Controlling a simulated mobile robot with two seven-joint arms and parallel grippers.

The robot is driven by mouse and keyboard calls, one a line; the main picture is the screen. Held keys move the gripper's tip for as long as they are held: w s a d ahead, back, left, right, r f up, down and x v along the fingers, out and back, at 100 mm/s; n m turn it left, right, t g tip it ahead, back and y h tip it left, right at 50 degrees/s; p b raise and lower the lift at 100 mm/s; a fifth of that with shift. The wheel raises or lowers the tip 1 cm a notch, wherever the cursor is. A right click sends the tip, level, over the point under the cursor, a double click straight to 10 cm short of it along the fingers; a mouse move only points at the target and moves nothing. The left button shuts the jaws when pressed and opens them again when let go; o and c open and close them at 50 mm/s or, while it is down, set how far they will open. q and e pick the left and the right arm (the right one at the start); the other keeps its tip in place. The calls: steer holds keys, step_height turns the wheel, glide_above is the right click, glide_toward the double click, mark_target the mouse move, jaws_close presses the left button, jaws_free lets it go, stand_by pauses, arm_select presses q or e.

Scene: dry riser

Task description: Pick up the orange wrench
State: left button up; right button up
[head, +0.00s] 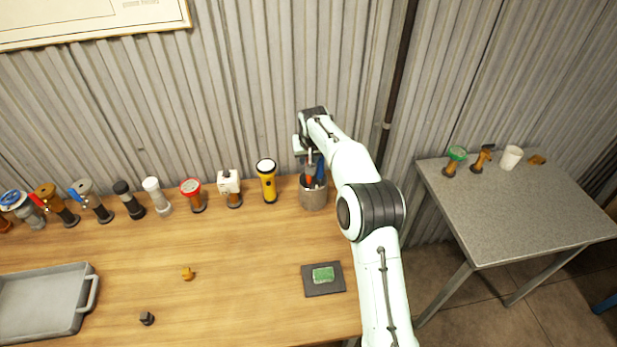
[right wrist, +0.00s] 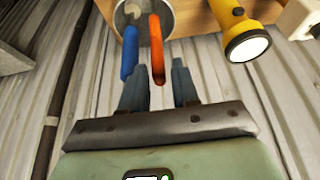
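The orange wrench (head: 309,180) stands in a grey metal cup (head: 313,198) at the back right of the wooden table. In the right wrist view its orange handle (right wrist: 157,48) points toward my right gripper (right wrist: 160,68). That gripper is open, with one finger on each side of the handle's end. I see a gap on the right side; contact on the left is unclear. A blue-handled tool (right wrist: 129,46) stands beside the wrench in the cup, close to the left finger. In the head view my right gripper (head: 311,158) is above the cup. My left gripper is out of view.
A yellow flashlight (head: 267,182) stands just left of the cup, in a row of valves and other items along the wall. A green sponge (head: 323,275) lies on a dark pad (head: 312,291). A grey tray (head: 88,317) is at left. A grey table (head: 520,215) stands right.

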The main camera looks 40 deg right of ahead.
glide_above(309, 179)
steer(key=w+d, duration=0.1)
steer(key=w, duration=0.1)
steer(key=shift+f+p, duration=0.45)
steer(key=shift+f, duration=2.25)
steer(key=shift+s, duration=0.15)
steer(key=shift+c, duration=1.2)
jaws_close()
